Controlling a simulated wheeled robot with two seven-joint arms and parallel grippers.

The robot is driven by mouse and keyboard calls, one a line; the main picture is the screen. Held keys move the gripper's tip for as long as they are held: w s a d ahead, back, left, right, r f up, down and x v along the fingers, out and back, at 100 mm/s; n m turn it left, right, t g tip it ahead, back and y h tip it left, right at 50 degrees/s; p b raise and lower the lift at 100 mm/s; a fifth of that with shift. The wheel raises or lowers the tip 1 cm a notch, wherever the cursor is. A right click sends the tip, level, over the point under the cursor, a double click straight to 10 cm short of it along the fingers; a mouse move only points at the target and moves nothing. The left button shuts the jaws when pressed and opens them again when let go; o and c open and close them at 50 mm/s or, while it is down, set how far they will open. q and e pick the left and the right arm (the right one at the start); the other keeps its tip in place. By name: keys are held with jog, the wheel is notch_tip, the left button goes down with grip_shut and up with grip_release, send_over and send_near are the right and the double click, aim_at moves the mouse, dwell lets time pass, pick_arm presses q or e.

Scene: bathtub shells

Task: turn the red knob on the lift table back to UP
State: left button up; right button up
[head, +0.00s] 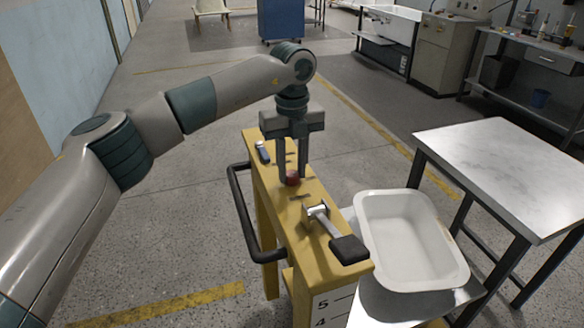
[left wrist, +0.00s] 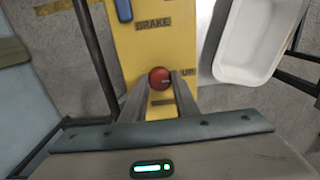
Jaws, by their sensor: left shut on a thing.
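The red knob (head: 292,178) stands on top of the yellow lift table column (head: 328,262). In the left wrist view the red knob (left wrist: 159,77) shows a small light mark on its right side, toward the "UP" label (left wrist: 188,72). My left gripper (head: 292,180) points down from above, with its fingers on either side of the knob, shut on it. In the left wrist view the fingertips (left wrist: 158,84) reach the knob. My right gripper is in neither view.
A lever with a black grip (head: 348,248) and a small blue-handled switch (head: 263,152) sit on the same column top. A black handle bar (head: 245,220) runs along its left side. A white tub (head: 408,240) rests on the platform at right, near a metal-topped table (head: 500,165).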

aim_at(292, 174)
pick_arm(q)
jog(key=o, duration=1.1)
jog(key=shift+c, duration=0.2)
jog(key=shift+r, duration=0.1)
jog(key=shift+r, duration=0.55)
notch_tip(292, 174, up, 16)
jog(key=b, duration=0.1)
jog(key=shift+b, duration=0.4)
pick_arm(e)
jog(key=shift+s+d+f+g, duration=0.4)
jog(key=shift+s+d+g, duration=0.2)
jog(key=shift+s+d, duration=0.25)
pick_arm(q)
jog(key=shift+s, duration=0.1)
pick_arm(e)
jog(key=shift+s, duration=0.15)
